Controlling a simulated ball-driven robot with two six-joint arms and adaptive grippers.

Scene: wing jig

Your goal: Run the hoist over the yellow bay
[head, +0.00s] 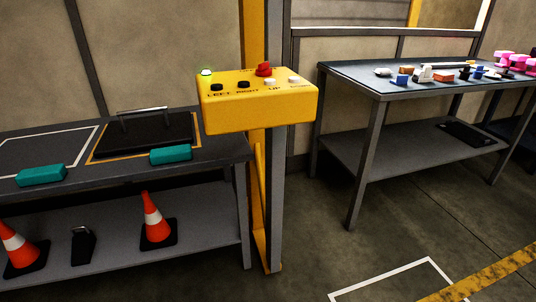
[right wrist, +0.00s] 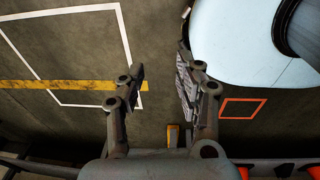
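A yellow control box (head: 258,108) stands on a yellow post (head: 262,200) near the middle of the head view. My right gripper (right wrist: 165,70) is open and empty above the floor in the right wrist view. Neither gripper shows in the head view. The hoist is not in view, and I cannot make out a yellow bay for certain.
A bench (head: 225,150) at left holds a black case (head: 150,135) and teal blocks (head: 42,175); cones (head: 157,218) stand below. A table (head: 345,78) with small parts is at right. The floor has a white outline (right wrist: 95,8), orange outline (right wrist: 241,100) and yellow stripe (right wrist: 70,86).

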